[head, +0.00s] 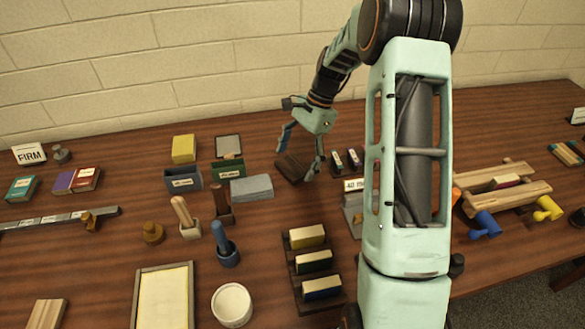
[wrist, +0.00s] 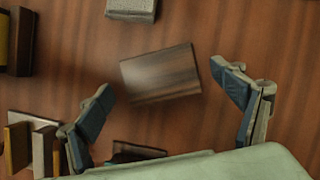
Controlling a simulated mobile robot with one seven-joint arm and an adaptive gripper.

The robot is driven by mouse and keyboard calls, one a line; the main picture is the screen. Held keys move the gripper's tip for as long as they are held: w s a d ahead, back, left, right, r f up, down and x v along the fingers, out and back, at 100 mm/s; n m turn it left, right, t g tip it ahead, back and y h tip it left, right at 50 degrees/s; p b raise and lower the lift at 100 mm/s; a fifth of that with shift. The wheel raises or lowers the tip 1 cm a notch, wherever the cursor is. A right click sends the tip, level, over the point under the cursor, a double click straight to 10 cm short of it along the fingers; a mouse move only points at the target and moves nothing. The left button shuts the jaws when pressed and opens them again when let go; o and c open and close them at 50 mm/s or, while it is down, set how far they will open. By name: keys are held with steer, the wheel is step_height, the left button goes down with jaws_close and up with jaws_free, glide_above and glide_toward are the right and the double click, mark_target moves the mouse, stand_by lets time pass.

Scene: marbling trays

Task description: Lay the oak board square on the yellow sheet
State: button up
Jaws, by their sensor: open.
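My gripper (head: 301,154) is open, its blue-padded fingers spread wide above a brown wooden board (head: 290,168). In the wrist view the board (wrist: 160,74) lies flat and slightly turned between the fingertips, with a gap on both sides and nothing held. I cannot tell from its dark colour whether it is oak. A pale yellow sheet (head: 163,298) lies in a wooden-rimmed tray at the front left. A stronger yellow block or stack (head: 183,148) sits behind a blue-grey box. Which of these is the yellow sheet is not clear.
A grey stack (head: 252,188) lies left of the board. Small dark-and-white pieces (head: 345,160) stand close on its right. Light wood strips (head: 47,313) lie at front left.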

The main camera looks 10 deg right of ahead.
steer(key=c, duration=1.4)
steer(key=shift+o, duration=0.2)
